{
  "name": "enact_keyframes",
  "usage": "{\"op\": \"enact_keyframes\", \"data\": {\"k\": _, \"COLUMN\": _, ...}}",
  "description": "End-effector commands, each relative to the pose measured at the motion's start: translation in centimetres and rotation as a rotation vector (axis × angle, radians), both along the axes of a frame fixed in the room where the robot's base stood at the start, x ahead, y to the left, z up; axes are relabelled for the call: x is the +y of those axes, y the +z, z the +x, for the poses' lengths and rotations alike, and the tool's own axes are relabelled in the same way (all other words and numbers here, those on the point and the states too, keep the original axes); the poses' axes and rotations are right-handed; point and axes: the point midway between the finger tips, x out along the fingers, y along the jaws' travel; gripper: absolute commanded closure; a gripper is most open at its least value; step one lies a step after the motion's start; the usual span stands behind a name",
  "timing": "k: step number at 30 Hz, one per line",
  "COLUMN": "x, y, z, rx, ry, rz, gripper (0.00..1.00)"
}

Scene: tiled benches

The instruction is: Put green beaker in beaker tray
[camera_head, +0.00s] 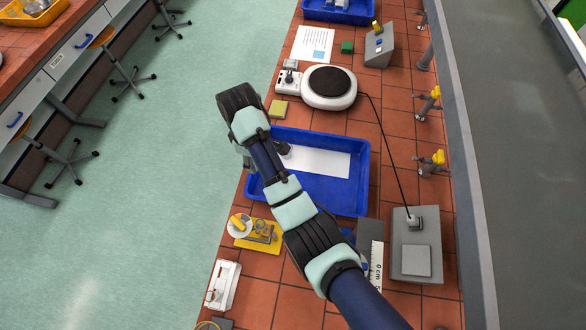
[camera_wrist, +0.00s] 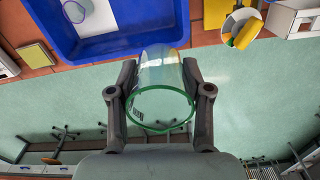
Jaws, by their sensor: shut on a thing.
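A clear glass beaker with a green rim (camera_wrist: 162,97) is held between the two fingers of my gripper (camera_wrist: 159,72) in the wrist view. The gripper is shut on it, with the rim facing the camera. A blue tray (camera_head: 345,199) lies on the tiled bench in the head view; it also shows in the wrist view (camera_wrist: 110,47), just beyond the beaker. My gripper is by the tray's left edge, towards the floor side. In the head view my arm hides the beaker and most of the gripper.
A white sheet (camera_head: 325,161) lies in the tray. A white hotplate (camera_head: 329,87) stands behind it, with a yellow-green block (camera_head: 278,109) nearby. Green floor (camera_head: 150,200) lies left of the bench.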

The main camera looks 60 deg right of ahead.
Motion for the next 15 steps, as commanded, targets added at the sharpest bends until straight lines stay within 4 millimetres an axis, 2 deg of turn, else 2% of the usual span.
{"op": "enact_keyframes", "data": {"k": 1, "x": -2.9, "y": -0.5, "z": -2.0, "rx": 0.001, "ry": 0.007, "rz": 0.0, "gripper": 0.86}}
{"op": "enact_keyframes", "data": {"k": 3, "x": -6.4, "y": -0.8, "z": -4.6, "rx": 0.0, "ry": 0.036, "rz": 0.0, "gripper": 0.86}}
{"op": "enact_keyframes", "data": {"k": 6, "x": -10.4, "y": -1.1, "z": -8.3, "rx": 0.0, "ry": 0.075, "rz": 0.0, "gripper": 0.86}}
{"op": "enact_keyframes", "data": {"k": 10, "x": -13.6, "y": -1.4, "z": -12.0, "rx": 0.0, "ry": 0.115, "rz": 0.0, "gripper": 0.86}}
{"op": "enact_keyframes", "data": {"k": 15, "x": -15.2, "y": -1.5, "z": -14.0, "rx": 0.0, "ry": 0.14, "rz": 0.0, "gripper": 0.86}}
